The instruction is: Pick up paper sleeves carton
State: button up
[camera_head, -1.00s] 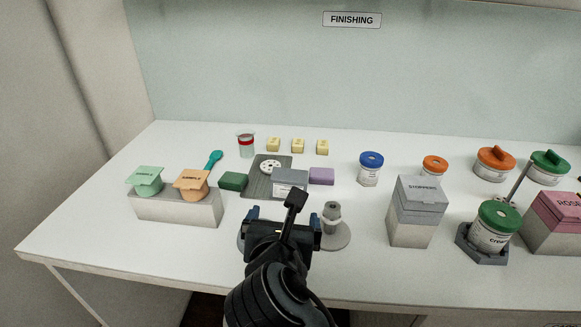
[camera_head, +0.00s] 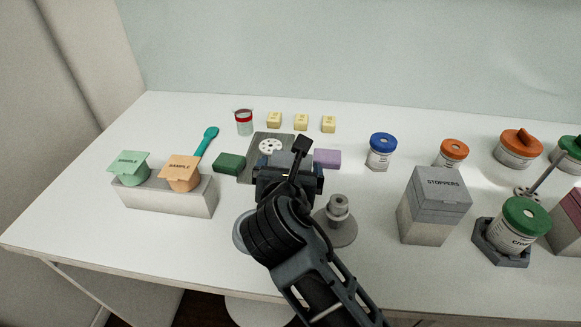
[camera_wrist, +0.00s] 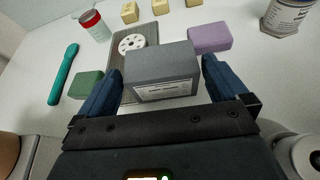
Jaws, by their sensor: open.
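A grey carton (camera_wrist: 160,66) with a white label stands between the two blue fingers of my gripper (camera_wrist: 161,82) in the wrist view. The label print is too small to read, so I cannot confirm it is the paper sleeves carton. The fingers are open, one on each side of the carton, with a gap visible at the right. In the head view my gripper (camera_head: 288,177) hides most of the carton (camera_head: 283,158); only its upper part shows.
A dark grey tray (camera_head: 259,150) with a white holed disc lies behind the carton. A green block (camera_head: 229,163) is left and a purple block (camera_head: 327,158) right. A grey stepped post (camera_head: 338,212) stands at front right, and a stoppers box (camera_head: 435,205) farther right.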

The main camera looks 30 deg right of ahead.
aim_at(291, 161)
jog(key=shift+x, duration=1.5)
jog(key=c, duration=0.7)
jog(key=shift+o, duration=0.2)
jog(key=shift+r, duration=0.1)
